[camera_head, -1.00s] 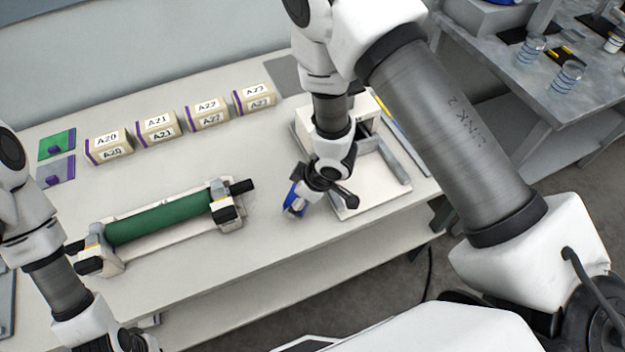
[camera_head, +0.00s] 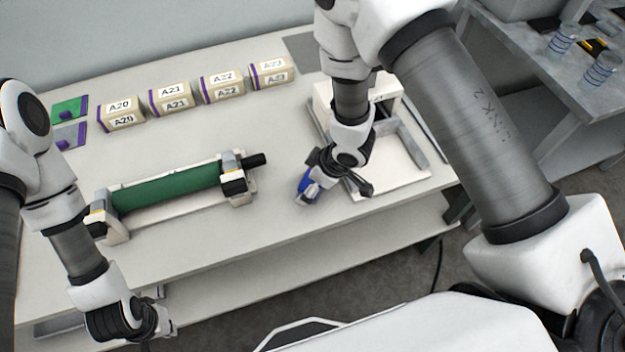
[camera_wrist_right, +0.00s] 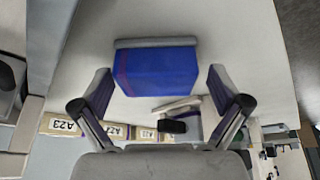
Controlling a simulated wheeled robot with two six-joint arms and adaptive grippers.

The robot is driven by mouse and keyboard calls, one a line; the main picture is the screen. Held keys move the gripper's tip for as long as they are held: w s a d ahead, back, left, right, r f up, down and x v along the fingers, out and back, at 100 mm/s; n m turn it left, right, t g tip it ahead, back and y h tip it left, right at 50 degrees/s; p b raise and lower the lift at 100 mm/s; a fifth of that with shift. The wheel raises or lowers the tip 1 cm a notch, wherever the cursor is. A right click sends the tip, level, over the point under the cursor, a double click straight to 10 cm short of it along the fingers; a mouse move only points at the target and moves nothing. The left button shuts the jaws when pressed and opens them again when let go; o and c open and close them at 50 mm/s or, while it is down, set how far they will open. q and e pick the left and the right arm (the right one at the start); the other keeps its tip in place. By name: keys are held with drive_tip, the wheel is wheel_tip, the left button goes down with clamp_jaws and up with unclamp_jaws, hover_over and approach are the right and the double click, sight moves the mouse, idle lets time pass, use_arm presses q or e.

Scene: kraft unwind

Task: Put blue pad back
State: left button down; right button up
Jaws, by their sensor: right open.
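The blue pad (camera_head: 305,187) is at the table's front part, left of the white tray-like stand (camera_head: 408,180). In the right wrist view the blue pad (camera_wrist_right: 158,72) is a blue block with a grey strip along one edge. It lies between and beyond the spread fingers of my right gripper (camera_wrist_right: 160,92), with gaps on both sides. In the head view my right gripper (camera_head: 322,182) is right over the pad and hides part of it. My left gripper (camera_head: 140,325) is low at the left front, by the table's front edge; its fingers are unclear.
A green roll (camera_head: 168,188) lies in a white cradle (camera_head: 195,204) on the table. Several labelled boxes (camera_head: 222,86) stand in a row behind it. Green (camera_head: 69,110) and grey (camera_head: 68,135) plates lie at the back left.

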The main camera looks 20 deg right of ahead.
drive_tip(key=shift+d+r, duration=0.1)
drive_tip(key=shift+r, duration=0.05)
drive_tip(key=v, duration=1.2)
drive_tip(key=shift+p, duration=0.3)
